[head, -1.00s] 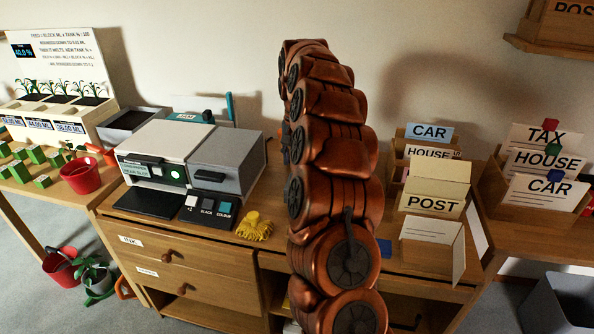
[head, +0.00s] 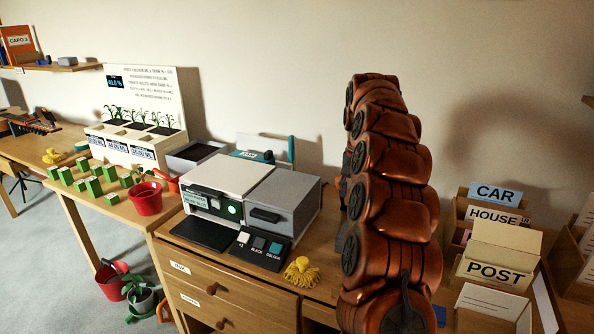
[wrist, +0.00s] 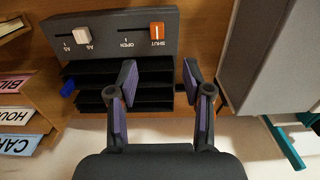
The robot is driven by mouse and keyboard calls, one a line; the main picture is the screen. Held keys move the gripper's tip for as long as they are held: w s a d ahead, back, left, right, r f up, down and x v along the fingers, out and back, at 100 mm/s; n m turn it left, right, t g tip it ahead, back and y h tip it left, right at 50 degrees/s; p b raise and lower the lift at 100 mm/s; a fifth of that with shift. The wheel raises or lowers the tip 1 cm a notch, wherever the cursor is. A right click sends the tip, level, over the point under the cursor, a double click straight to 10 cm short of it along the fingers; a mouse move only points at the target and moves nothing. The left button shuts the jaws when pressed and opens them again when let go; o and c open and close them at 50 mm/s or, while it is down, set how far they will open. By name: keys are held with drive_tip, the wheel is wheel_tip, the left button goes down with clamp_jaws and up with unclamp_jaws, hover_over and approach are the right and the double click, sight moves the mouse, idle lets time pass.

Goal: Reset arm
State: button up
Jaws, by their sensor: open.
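My arm rises as a copper-coloured column at the centre right of the head view and hides part of the desk behind it. My gripper shows in the wrist view (wrist: 158,85), with its two dark fingers with purple pads spread apart and nothing between them. Beyond the fingers is a black slotted rack (wrist: 150,92) below a grey panel (wrist: 110,35) with an orange slider and a white slider. In the head view my fingers cannot be made out.
A grey printer (head: 225,185) stands on the wooden desk left of my arm, beside a yellow tassel-like bundle (head: 301,272). A POST box (head: 497,255) and CAR and HOUSE files stand at right. Left are a red pot (head: 147,198), green blocks and a planter (head: 130,150).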

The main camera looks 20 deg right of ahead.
idle(0.3)
drive_tip(key=s+a+r+n, duration=0.1)
drive_tip(key=s+a+n, duration=0.2)
drive_tip(key=s+a, duration=0.55)
drive_tip(key=s+a+r+n, duration=0.1)
drive_tip(key=s+a+n, duration=0.3)
drive_tip(key=a, duration=0.8)
drive_tip(key=s+a+f+n+g, duration=0.1)
drive_tip(key=s+a+f, duration=0.2)
drive_tip(key=s, duration=0.6)
drive_tip(key=s+a+f+n+g, duration=0.1)
drive_tip(key=s+a+f, duration=0.15)
drive_tip(key=s, duration=0.65)
drive_tip(key=s+a+f+n, duration=0.1)
drive_tip(key=s+a+f, duration=0.2)
drive_tip(key=s, duration=0.5)
wheel_tip(320, 180, up, 13)
drive_tip(key=p, duration=1.2)
drive_tip(key=shift+d, duration=0.15)
drive_tip(key=shift+f, duration=0.15)
